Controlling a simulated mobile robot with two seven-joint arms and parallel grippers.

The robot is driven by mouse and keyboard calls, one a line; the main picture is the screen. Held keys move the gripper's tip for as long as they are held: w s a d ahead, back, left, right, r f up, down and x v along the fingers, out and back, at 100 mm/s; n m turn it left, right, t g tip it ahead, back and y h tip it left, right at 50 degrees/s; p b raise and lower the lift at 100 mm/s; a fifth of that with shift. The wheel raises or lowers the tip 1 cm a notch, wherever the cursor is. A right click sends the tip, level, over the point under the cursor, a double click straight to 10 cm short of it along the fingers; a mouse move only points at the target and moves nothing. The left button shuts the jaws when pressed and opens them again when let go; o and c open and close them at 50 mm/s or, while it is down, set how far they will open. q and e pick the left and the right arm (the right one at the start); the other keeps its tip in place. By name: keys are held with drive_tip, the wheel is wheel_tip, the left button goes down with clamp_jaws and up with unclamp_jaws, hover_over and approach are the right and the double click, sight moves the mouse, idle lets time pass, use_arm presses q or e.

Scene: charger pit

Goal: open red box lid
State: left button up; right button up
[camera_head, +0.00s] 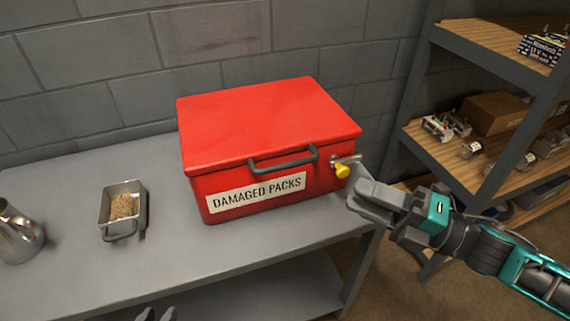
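The red box (240,180) labelled "DAMAGED PACKS" stands on the grey table. Its red lid (265,118) is down, and a dark grey bar handle (284,163) sits at the lid's front edge. A yellow-tipped metal piece (342,170) sticks out near the front right corner. My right gripper (358,195) is just right of and below that piece, close to the box; I cannot tell whether they touch or how far its fingers are apart.
A small metal tray (111,217) with brownish contents and a metal jug (17,235) stand left on the table (70,282). A shelf rack (455,165) with a cardboard box and parts stands right. A block wall (80,65) is behind the box.

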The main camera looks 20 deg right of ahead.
drive_tip(key=b+x, duration=0.1)
drive_tip(key=x, duration=1.1)
drive_tip(key=shift+w+b, duration=0.15)
drive_tip(key=shift+b, duration=0.25)
drive_tip(key=shift+a+f, duration=0.1)
clamp_jaws()
